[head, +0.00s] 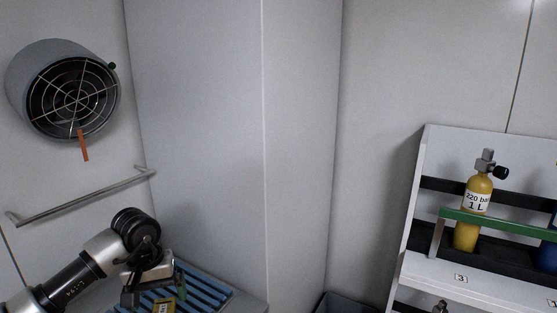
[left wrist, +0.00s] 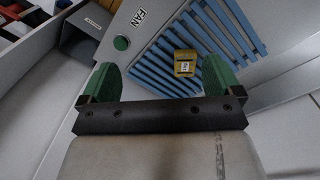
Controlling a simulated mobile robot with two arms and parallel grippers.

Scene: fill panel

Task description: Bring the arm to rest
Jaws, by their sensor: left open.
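My left arm (head: 75,280) comes in from the lower left in the head view. Its gripper (head: 155,292) points down over a blue slatted rack. In the left wrist view the two green fingers of my left gripper (left wrist: 163,78) stand wide apart with nothing held between them. A small yellow object with a white label (left wrist: 185,63) lies on the blue slatted rack (left wrist: 232,22), beyond the fingertips. It also shows at the bottom of the head view (head: 164,306), beside the gripper. My right gripper is not in view.
A round fan (head: 70,90) with an orange strip is on the left wall, above a metal rail (head: 80,198). A green button (left wrist: 121,43) is near the word FAN. At right, a rack (head: 425,190) holds a yellow cylinder (head: 467,228) behind a green bar.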

